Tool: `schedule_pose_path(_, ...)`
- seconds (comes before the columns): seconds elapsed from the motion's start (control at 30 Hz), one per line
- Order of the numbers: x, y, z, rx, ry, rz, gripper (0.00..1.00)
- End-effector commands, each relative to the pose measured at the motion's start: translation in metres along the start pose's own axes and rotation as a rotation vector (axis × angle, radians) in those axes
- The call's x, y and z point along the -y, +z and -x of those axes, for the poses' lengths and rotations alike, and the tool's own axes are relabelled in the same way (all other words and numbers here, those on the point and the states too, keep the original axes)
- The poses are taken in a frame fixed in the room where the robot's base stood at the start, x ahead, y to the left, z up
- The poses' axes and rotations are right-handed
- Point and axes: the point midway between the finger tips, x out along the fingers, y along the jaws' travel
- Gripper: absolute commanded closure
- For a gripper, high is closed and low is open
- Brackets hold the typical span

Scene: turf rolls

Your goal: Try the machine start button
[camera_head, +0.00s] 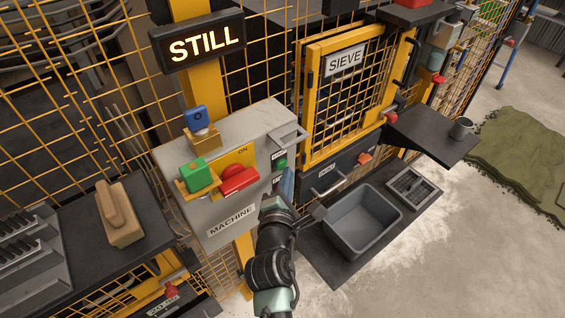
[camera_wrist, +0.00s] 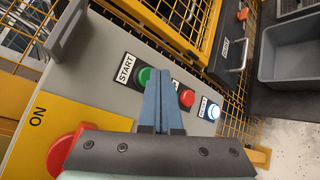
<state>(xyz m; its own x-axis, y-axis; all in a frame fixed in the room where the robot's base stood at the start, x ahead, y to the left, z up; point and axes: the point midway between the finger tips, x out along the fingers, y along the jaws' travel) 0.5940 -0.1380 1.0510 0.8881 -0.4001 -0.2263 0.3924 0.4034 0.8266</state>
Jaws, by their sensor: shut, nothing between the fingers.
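The grey machine box (camera_head: 228,135) is labelled MACHINE and hangs on the yellow fence. Its green start button (camera_wrist: 144,75) sits under a START label; it also shows in the head view (camera_head: 282,163). My gripper (camera_wrist: 161,74) is shut and empty. Its blue fingers overlap the right edge of the green button in the wrist view; I cannot tell whether they touch it. A red button (camera_wrist: 187,97) and a lit blue-white button (camera_wrist: 212,112) lie to the right. The red switch handle (camera_head: 238,180) is beside ON. The sign (camera_head: 197,43) reads STILL.
A green padlock (camera_head: 194,173) and a blue padlock (camera_head: 197,118) sit on yellow holders on the box. A caged SIEVE door (camera_head: 346,100) stands to the right, above a grey bin (camera_head: 362,222). A dark shelf (camera_head: 425,133) sticks out right. A wooden block (camera_head: 120,214) lies left.

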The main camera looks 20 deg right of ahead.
Motion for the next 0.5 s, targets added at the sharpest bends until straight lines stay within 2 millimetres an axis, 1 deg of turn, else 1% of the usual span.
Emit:
schedule_pose_path(0.1,0.0019,0.0039,0.0042,0.001,-0.001,0.0,1.0)
schedule_pose_path(0.4,0.0035,0.004,0.0045,0.002,-0.001,0.0,1.0)
schedule_pose_path(0.5,0.0054,0.0073,0.0083,0.001,-0.004,0.0,1.0)
